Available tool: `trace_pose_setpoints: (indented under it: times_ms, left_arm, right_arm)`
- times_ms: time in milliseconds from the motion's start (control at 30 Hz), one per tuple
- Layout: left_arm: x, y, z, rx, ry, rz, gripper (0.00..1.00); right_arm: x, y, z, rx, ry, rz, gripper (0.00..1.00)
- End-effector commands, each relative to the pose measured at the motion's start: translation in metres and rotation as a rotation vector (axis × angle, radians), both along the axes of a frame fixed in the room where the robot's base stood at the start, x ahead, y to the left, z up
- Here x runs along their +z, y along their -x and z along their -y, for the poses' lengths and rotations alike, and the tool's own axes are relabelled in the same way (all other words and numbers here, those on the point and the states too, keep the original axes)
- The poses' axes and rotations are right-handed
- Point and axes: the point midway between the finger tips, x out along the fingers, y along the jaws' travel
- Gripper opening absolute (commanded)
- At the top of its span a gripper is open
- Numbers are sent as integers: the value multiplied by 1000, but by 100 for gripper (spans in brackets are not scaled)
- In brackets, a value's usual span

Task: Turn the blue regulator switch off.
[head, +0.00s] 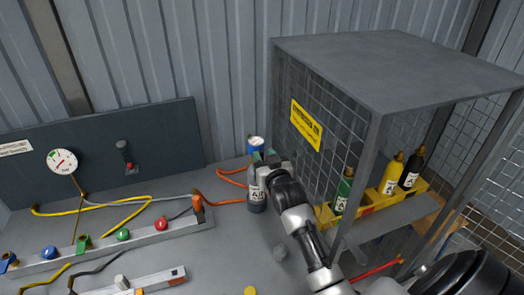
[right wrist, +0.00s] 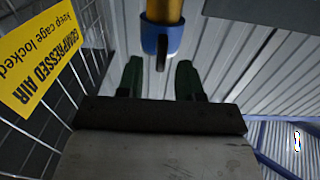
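A blue regulator part with a white face (head: 256,143) sits at the top of a grey bottle (head: 256,196) beside the cage. The right wrist view shows a blue collar (right wrist: 160,38) on a gold body, with a short dark lever hanging from it. My right gripper (head: 262,158) is at the top of the bottle and hides its neck. In the right wrist view my right gripper (right wrist: 160,70) has its green fingers apart, with the lever's end near the gap between them. I cannot tell whether they touch. My left gripper is not in view.
A mesh cage (head: 394,70) with a yellow sign stands close right of my right gripper and holds several bottles. A panel with a gauge (head: 62,161) and a rail of coloured knobs (head: 110,243) are at left. Orange hose lies left of the bottle.

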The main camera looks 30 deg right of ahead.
Motion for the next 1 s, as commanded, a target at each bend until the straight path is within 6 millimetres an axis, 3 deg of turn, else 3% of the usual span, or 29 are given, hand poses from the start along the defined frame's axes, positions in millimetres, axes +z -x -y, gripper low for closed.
trace_pose_setpoints:
  times_ms: [200, 500, 767, 1000]
  left_arm:
    - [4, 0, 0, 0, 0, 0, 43]
    - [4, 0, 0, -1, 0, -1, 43]
    - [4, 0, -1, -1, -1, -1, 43]
    - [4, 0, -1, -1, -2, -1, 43]
  right_arm:
    - [0, -17, 4, 0, 1, -1, 36]
    - [-1, -19, 4, 1, 1, -1, 36]
    - [-1, -18, 4, 1, 0, -1, 0]
    - [-1, -18, 4, 0, -7, 1, 0]
